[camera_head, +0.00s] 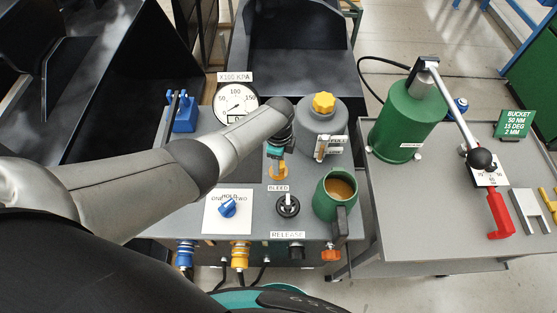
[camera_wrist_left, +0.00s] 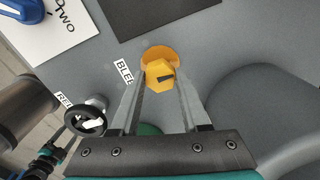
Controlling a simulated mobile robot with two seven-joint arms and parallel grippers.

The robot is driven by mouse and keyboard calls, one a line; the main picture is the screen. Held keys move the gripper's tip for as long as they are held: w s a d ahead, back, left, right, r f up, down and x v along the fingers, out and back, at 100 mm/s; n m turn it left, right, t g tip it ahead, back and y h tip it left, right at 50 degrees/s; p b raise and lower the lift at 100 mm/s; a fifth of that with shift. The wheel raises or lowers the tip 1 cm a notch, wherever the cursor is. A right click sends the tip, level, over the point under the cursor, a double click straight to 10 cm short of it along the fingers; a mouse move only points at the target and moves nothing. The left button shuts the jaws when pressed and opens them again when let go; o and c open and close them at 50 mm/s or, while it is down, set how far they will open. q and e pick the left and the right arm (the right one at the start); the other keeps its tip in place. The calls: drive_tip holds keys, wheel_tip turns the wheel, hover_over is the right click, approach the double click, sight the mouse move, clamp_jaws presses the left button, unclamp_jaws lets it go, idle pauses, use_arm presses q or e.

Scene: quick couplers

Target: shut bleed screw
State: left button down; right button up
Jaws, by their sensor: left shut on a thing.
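The bleed screw (camera_head: 278,173) is a yellow-orange knob on the grey bench panel, just above the BLEED label (camera_head: 278,188). In the left wrist view its six-sided head (camera_wrist_left: 160,76) with a dark mark sits above a round orange base. My left gripper (camera_head: 276,158) comes down on it from above, and its two fingers (camera_wrist_left: 160,92) are shut on the screw head from both sides. The arm hides part of the panel in the head view. How far the screw is turned cannot be told. My right gripper is not in view.
A black handwheel (camera_head: 288,205) and a green mug (camera_head: 335,197) of brown liquid stand close by. A grey tank (camera_head: 320,128) with a yellow cap is behind. A blue knob (camera_head: 228,207) sits left, a gauge (camera_head: 237,102) behind. A cart (camera_head: 420,215) is at right.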

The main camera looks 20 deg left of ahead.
use_arm(q)
drive_tip(key=shift+c, duration=1.9)
unclamp_jaws()
drive_tip(key=shift+r, duration=0.1)
wheel_tip(320, 180, up, 15)
drive_tip(key=p, duration=0.5)
